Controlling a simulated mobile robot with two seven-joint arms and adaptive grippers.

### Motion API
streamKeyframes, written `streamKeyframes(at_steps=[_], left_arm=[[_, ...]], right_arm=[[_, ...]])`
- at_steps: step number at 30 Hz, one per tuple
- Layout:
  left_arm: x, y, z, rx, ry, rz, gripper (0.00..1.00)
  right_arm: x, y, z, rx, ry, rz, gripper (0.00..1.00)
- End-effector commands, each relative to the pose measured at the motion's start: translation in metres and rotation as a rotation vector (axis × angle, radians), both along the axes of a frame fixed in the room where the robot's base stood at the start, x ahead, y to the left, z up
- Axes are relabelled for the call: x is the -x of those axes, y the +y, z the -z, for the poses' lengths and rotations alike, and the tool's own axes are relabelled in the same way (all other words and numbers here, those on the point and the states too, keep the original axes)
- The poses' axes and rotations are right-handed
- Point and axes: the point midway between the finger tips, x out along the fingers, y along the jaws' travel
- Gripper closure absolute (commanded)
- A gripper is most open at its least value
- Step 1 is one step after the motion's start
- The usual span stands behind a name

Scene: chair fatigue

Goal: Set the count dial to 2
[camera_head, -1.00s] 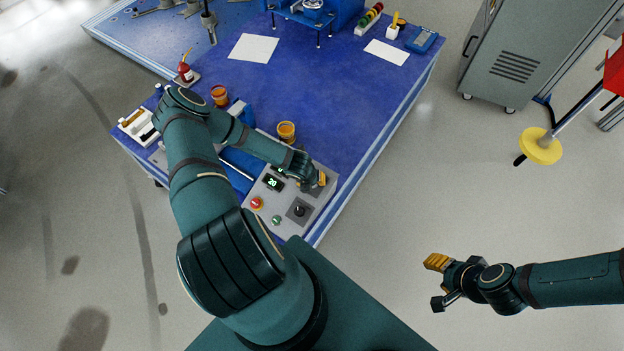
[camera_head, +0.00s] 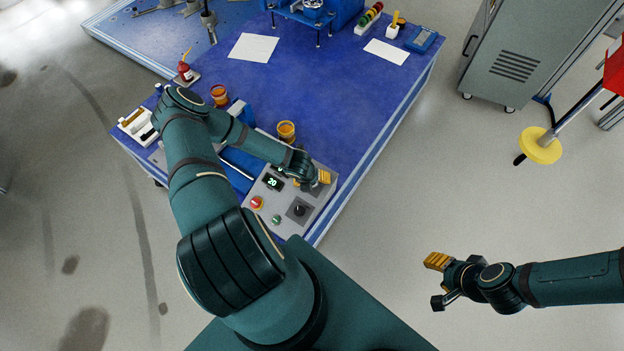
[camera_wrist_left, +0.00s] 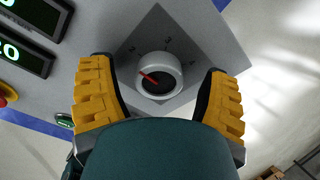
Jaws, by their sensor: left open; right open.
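The count dial (camera_wrist_left: 160,75) is a round silver knob on a dark grey diamond plate, marked 2, 3 and 4 along its top. Its red pointer aims up and left, below the 2. My left gripper (camera_wrist_left: 162,82) is open, with one yellow finger on each side of the dial and a gap on both sides. The left finger may hide part of the plate. My right gripper (camera_head: 437,281) is open and empty, off the table.
The blue table (camera_head: 350,100) is clear to the right.

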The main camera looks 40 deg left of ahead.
Motion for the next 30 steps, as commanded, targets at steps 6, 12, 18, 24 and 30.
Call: streamKeyframes(at_steps=[6, 12, 18, 24, 30], left_arm=[[0.009, 0.002, -0.028, -0.003, -0.002, 0.000, 0.23], [0.023, 0.002, -0.069, -0.003, -0.002, 0.000, 0.23], [0.033, 0.002, -0.098, -0.003, -0.002, 0.000, 0.23], [0.037, 0.001, -0.111, -0.001, -0.002, -0.001, 0.23], [0.038, 0.001, -0.112, 0.000, -0.001, -0.001, 0.23]], right_arm=[[0.000, 0.000, 0.000, 0.000, 0.000, 0.000, 0.53], [0.000, 0.000, 0.000, 0.000, 0.000, 0.000, 0.53], [0.000, 0.000, 0.000, 0.000, 0.000, 0.000, 0.53], [0.000, 0.000, 0.000, 0.000, 0.000, 0.000, 0.53], [0.000, 0.000, 0.000, 0.000, 0.000, 0.000, 0.53]])
